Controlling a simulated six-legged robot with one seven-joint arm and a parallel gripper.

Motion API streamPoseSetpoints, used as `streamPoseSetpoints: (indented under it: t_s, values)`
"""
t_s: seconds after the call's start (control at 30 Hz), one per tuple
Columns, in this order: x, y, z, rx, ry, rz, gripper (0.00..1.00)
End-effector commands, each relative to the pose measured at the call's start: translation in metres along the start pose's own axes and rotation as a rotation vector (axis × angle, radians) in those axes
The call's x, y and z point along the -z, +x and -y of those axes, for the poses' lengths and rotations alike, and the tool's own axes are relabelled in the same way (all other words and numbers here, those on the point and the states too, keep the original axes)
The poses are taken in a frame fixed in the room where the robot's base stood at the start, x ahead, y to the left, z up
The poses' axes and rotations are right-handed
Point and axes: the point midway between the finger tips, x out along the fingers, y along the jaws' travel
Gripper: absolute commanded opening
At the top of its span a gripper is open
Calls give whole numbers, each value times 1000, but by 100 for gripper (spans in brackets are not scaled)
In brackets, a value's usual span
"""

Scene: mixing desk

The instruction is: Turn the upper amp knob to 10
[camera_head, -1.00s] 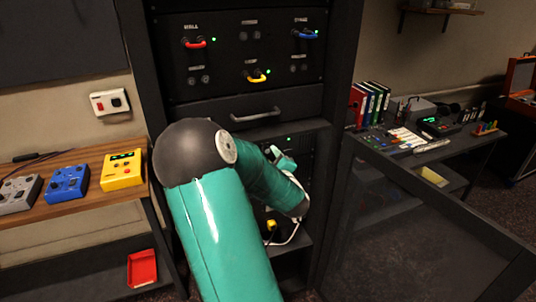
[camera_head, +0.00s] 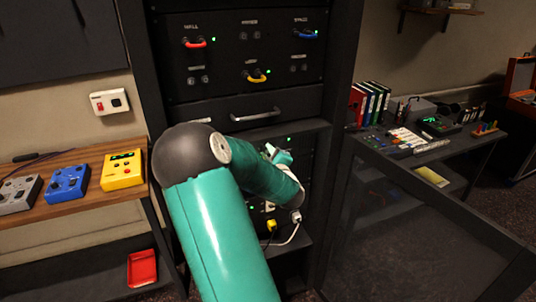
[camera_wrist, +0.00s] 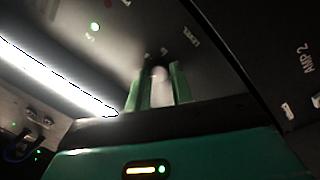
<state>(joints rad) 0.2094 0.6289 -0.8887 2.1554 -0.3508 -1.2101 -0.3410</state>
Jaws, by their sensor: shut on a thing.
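The upper amp (camera_head: 308,150) sits in the rack below the drawer, with a green light; my forearm covers much of its front. In the wrist view its dark panel (camera_wrist: 110,45) carries a LEVEL label and small numbers. The pale amp knob (camera_wrist: 158,78) stands between the two green fingers of my gripper (camera_wrist: 159,88), which are shut on it. The knob's pointer and exact setting cannot be read. In the head view my gripper (camera_head: 277,154) is at the amp front, partly hidden by my arm. A second panel marked AMP 2 (camera_wrist: 302,70) lies at the right of the wrist view.
A drawer with a handle (camera_head: 257,115) is just above my gripper. A yellow plug (camera_head: 271,225) and a white cable (camera_head: 292,234) are below my forearm. An open dark door (camera_head: 420,230) stands at the right. A pedal shelf (camera_head: 85,200) is at the left.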

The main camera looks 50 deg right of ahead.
Motion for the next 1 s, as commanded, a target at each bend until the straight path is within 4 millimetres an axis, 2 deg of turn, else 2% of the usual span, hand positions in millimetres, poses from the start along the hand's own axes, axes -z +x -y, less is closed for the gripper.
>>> streamPoseSetpoints:
  t_s: [0.37,1.0]
  values:
    - [0,0,-2,8,154,7,0]
    - [-2,0,-5,50,736,36,0]
